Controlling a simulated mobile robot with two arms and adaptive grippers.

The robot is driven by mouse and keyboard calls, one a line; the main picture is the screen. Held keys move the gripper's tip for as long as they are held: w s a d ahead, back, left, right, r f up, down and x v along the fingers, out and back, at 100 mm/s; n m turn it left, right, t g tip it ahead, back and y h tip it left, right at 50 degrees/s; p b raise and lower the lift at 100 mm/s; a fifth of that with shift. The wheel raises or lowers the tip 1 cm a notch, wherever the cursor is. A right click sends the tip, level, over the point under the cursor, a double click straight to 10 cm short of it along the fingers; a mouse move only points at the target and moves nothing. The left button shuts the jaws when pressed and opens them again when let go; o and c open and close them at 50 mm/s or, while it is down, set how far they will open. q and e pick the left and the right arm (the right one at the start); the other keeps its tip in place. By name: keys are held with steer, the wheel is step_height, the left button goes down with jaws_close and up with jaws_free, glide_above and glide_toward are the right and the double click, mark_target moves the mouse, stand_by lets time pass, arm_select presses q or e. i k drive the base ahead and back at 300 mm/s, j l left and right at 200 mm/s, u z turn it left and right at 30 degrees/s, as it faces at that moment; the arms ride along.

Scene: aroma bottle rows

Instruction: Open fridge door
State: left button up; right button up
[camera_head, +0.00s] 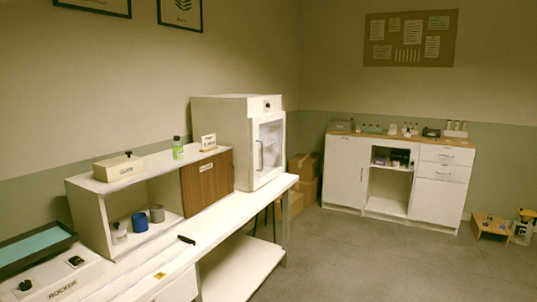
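A white, box-shaped cabinet with a glass door, which looks like the fridge (222,135), stands on the far end of the white bench. Its glass door (270,148) faces right and appears closed. A dark vertical handle (259,156) sits on the door's near side, and a small dark knob is above the door. The inside is hard to make out through the glass. Neither of my grippers is in view, and nothing touches the door.
The white bench (215,222) runs along the left wall with a shelf unit (90,206), a green bottle (178,148), and a machine labelled ROCKER (60,285). Cardboard boxes (305,175) lie beyond the bench. A white cabinet (345,172) stands at the back.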

mark_target(255, 182)
steer(key=i+l, duration=0.35)
steer(key=i, duration=0.2)
steer(key=i+l+u, duration=0.1)
steer(key=i+l, duration=0.25)
steer(key=i, duration=0.15)
